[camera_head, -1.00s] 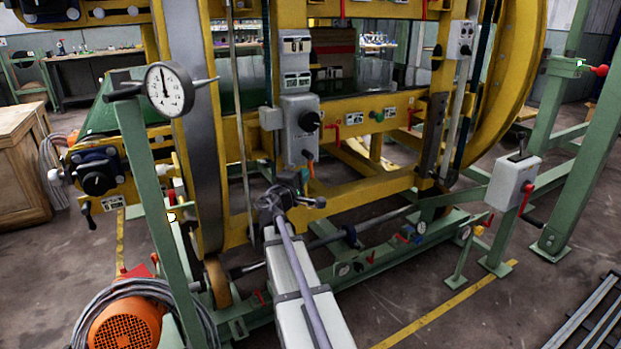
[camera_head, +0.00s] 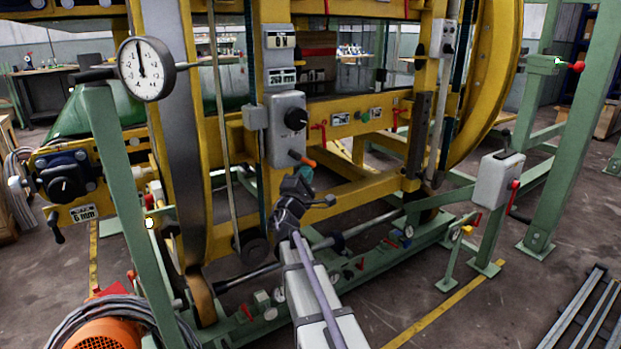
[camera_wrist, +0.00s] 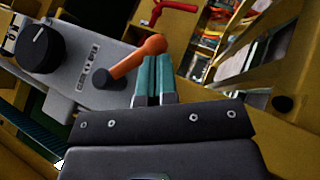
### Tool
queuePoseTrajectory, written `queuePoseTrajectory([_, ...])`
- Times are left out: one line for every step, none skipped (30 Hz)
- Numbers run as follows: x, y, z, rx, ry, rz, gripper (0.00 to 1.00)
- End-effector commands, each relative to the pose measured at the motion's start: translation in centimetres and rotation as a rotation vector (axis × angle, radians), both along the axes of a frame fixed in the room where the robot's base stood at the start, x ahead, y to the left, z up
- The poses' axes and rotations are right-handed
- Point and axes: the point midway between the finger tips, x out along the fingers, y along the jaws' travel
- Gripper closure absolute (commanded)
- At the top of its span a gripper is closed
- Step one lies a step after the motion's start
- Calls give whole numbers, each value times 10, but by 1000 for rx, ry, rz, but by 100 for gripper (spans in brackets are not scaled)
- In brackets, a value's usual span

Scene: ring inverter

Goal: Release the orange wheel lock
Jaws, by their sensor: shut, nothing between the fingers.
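The orange wheel lock is a lever (camera_head: 302,158) low on a grey control box (camera_head: 287,132) on the yellow frame. In the wrist view, the lever (camera_wrist: 140,57) runs from a dark pivot up and right to a thicker orange end. The box's black knob (camera_wrist: 38,48) is left of it. My gripper (camera_head: 305,174) is just below the lever in the head view. In the wrist view, my gripper's teal fingers (camera_wrist: 155,60) are together and empty, their tips at the lever's thick end. I cannot tell whether they touch it.
A red handle (camera_wrist: 172,10) lies beyond the lever in the wrist view. A dial gauge (camera_head: 145,68) on a green post stands at left. A grey switch box (camera_head: 498,180) is on the green frame at right. Open floor (camera_head: 390,290) lies at the lower right.

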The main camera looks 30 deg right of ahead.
Motion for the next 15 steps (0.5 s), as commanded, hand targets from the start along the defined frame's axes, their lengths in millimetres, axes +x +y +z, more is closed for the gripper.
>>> queuePoseTrajectory([1, -3, 2, 0, 0, 0, 100])
queuePoseTrajectory([1, -4, 3, 1, 0, 0, 100])
queuePoseTrajectory([1, -6, 3, 1, 1, 1, 100])
queuePoseTrajectory([1, -7, 4, 1, 0, 0, 100])
queuePoseTrajectory([0, -8, 4, 1, 0, 0, 100])
queuePoseTrajectory([0, -9, 5, 2, 1, 0, 100])
queuePoseTrajectory([0, -10, 5, 2, 1, -1, 100])
queuePoseTrajectory([0, -11, 6, 2, 1, 0, 100])
queuePoseTrajectory([0, -12, 6, 2, 1, 0, 100])
queuePoseTrajectory([0, -13, 7, 2, 1, -1, 100])
queuePoseTrajectory([0, -13, 7, 2, 1, -1, 100])
queuePoseTrajectory([0, -14, 7, 2, 1, -1, 100])
queuePoseTrajectory([0, -14, 8, 2, 1, -1, 100])
queuePoseTrajectory([0, -15, 8, 2, 1, -1, 100])
queuePoseTrajectory([0, -15, 8, 2, 1, -1, 100])
